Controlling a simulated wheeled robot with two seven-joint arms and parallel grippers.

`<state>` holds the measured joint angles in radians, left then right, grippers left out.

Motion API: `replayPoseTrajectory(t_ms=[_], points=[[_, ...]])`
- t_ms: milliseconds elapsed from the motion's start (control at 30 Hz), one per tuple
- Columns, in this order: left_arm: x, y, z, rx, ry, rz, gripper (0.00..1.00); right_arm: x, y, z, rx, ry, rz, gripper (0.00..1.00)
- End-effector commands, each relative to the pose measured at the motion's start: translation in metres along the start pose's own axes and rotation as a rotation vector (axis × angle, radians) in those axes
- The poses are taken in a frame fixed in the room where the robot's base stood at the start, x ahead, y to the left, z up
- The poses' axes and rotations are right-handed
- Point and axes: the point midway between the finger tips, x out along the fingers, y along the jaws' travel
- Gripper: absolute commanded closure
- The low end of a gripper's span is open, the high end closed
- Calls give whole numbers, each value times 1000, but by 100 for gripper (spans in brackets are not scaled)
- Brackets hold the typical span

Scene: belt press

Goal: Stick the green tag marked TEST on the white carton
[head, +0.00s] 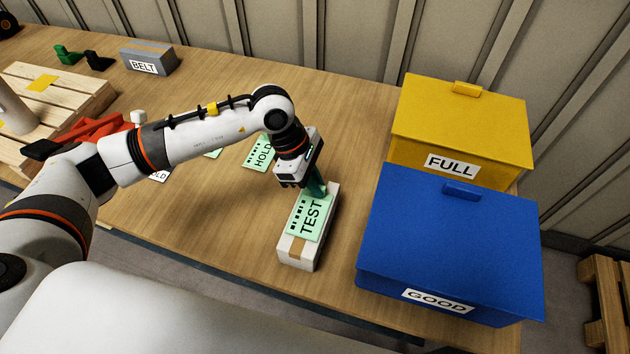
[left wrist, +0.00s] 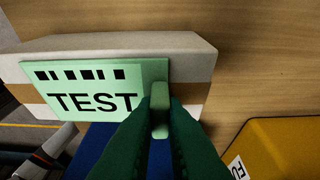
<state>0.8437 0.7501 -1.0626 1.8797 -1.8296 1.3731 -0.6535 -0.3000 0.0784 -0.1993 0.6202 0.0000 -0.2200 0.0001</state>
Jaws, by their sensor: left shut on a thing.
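The white carton (head: 297,252) with a brown tape band lies on the table, left of the blue box. The green tag marked TEST (head: 309,216) lies flat against the carton's top in the head view. My left gripper (head: 317,190) is at the tag's far end, its green fingers shut on the tag's raised tab. In the left wrist view the fingers (left wrist: 160,115) pinch that tab, and the tag (left wrist: 85,90) covers part of the carton (left wrist: 190,48) and its tape. Whether the tag is stuck down, I cannot tell. My right gripper is not in view.
A blue box marked GOOD (head: 450,235) and a yellow box marked FULL (head: 462,120) stand close on the right. A green HOLD tag (head: 258,153) lies behind my left arm. A grey BELT carton (head: 148,58) is at the back left.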

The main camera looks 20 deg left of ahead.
Motion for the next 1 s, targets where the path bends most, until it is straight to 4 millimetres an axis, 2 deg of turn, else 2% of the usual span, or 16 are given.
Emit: replayPoseTrajectory(t_ms=[1000], points=[[5,3,3,-3,-6,11,100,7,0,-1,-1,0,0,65]])
